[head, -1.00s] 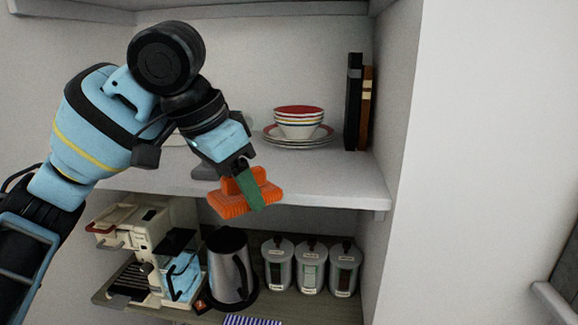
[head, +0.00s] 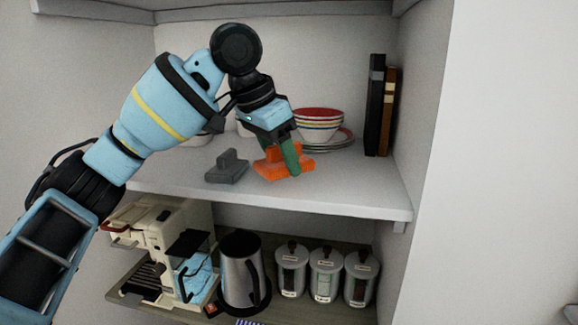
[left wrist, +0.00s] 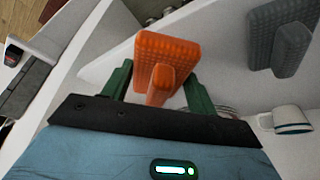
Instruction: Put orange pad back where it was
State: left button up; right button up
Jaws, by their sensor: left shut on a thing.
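The orange pad (head: 270,170) has a flat ribbed base and a raised grip. My left gripper (head: 290,157) is shut on its grip, at the upper shelf (head: 350,195), to the right of a grey pad (head: 226,168) of the same shape. In the left wrist view, the orange pad (left wrist: 163,60) sits between the green fingers (left wrist: 160,88), with the grey pad (left wrist: 279,38) to its right. I cannot tell whether the orange pad's base touches the shelf. My right gripper is not in view.
A stack of bowls (head: 318,124) on plates stands behind the pad, and dark books (head: 375,105) stand at the right wall. A white cup (left wrist: 285,120) shows in the wrist view. A coffee machine (head: 160,240), a kettle (head: 243,270) and canisters (head: 326,272) fill the lower shelf.

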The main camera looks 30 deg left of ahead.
pick_arm(q)
send_over(295, 180)
jog(key=s, duration=0.1)
jog(key=shift+s+a+f, duration=0.15)
jog(key=shift+a+f, duration=0.05)
jog(key=shift+a, duration=0.2)
jog(key=shift+f, duration=1.75)
jog(key=shift+f, duration=0.1)
jog(key=o, duration=0.9)
jog(key=shift+f, duration=0.1)
jog(key=v, duration=1.2)
jog(key=shift+s, duration=0.1)
